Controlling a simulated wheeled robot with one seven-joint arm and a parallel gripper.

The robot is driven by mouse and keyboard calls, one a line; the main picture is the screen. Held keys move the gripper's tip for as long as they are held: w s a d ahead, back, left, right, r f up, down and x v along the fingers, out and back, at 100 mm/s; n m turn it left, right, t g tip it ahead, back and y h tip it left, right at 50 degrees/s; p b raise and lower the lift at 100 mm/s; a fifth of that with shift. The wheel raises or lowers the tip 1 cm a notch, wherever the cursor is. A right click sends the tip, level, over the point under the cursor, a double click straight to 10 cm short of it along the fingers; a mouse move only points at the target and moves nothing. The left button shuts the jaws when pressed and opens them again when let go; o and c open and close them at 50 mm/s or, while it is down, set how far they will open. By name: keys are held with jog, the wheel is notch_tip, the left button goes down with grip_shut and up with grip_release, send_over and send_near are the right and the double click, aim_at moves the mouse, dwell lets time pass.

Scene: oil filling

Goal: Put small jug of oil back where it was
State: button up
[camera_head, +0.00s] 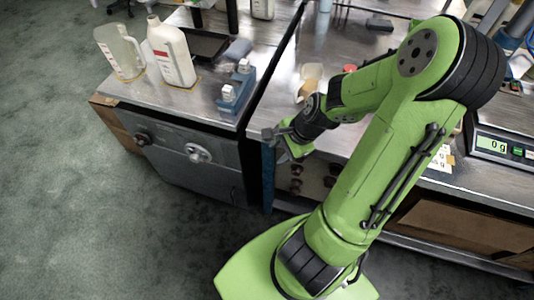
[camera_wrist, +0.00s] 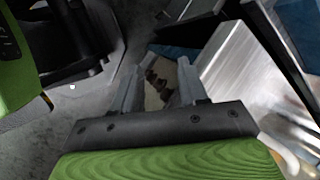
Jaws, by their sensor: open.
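My gripper (camera_head: 284,143) is open and empty, in front of the workbench's front edge. Its two spread fingers also show in the wrist view (camera_wrist: 158,82), with nothing between them but the background. A small pale jug with yellowish contents (camera_head: 309,82) stands on the metal bench behind my gripper, partly hidden by my arm. A larger translucent jug (camera_head: 119,52) stands on the left cabinet top, next to a white bottle with a red-marked label (camera_head: 171,52). I cannot tell for certain which jug is the task's small one.
The left metal cabinet top (camera_head: 140,92) also bears a dark tray (camera_head: 206,44) and a blue-grey device (camera_head: 237,88). A scale (camera_head: 503,146) reading 0 g stands at the right of the bench. The floor (camera_head: 60,200) at left is clear.

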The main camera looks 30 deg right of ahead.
jog(key=s+a+r+n+t+h, duration=0.1)
jog(key=s+a+r+n, duration=0.4)
jog(key=r+n, duration=0.4)
jog(key=s+a+r+n+h, duration=0.1)
jog(key=s+a+r+n, duration=0.4)
jog(key=r+n, duration=0.5)
jog(key=shift+s+a+r+t+h, duration=0.2)
jog(key=shift+a+t+h, duration=0.2)
jog(key=shift+a, duration=0.75)
